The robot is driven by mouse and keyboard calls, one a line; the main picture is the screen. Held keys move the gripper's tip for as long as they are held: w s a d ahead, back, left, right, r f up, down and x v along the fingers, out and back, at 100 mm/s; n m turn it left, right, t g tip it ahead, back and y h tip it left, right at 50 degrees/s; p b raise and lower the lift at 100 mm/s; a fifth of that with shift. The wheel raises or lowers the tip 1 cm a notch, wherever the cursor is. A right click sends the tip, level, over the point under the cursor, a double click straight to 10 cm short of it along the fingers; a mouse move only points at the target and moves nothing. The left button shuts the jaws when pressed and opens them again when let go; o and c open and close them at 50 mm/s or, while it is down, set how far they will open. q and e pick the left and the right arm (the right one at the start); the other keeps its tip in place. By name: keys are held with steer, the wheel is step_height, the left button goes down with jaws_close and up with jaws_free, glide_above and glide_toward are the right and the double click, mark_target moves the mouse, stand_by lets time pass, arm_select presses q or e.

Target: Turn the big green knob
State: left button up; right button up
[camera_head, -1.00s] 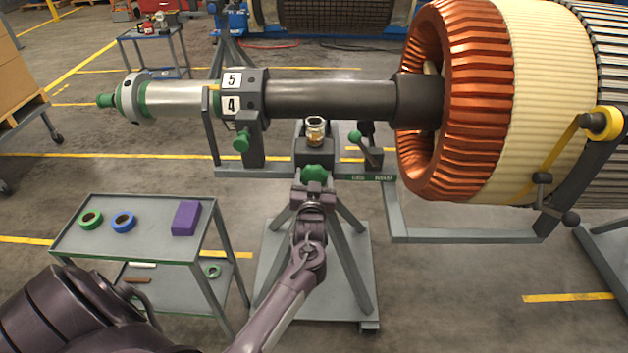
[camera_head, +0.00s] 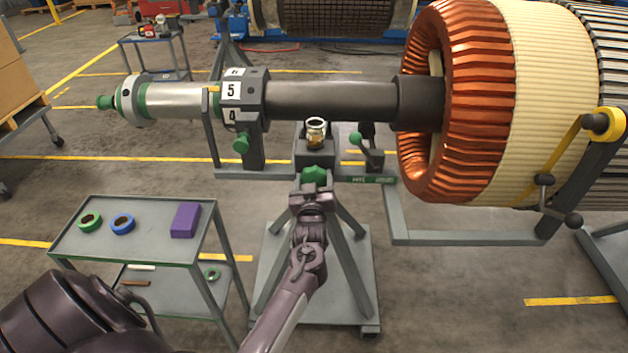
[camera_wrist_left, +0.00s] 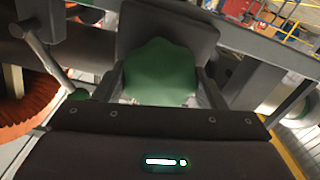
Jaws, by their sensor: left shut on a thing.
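The big green knob (camera_head: 314,174) is on the front of the rotor stand, below the glass jar. My left gripper (camera_head: 313,188) reaches up to it from below and is shut on it. In the left wrist view the lobed green knob (camera_wrist_left: 160,72) sits between the two fingers of my left gripper (camera_wrist_left: 160,95). Above the stand, the shaft carries a dark collar (camera_head: 243,92) with number plates; the 5 faces front, with the 4 below and the edge of a 6 above. My right gripper is not in view.
A glass jar (camera_head: 316,132) stands on the stand just above the knob. A small green-knobbed lever (camera_head: 356,138) is to its right. The copper-wound rotor (camera_head: 465,105) fills the upper right. A grey cart (camera_head: 140,245) with tape rolls and a purple box stands at left.

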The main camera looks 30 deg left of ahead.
arm_select(q)
steer(key=o, duration=1)
steer(key=p+v, duration=0.4)
steer(key=v, duration=0.4)
steer(key=shift+p, duration=0.3)
steer(key=shift+w+f, duration=0.1)
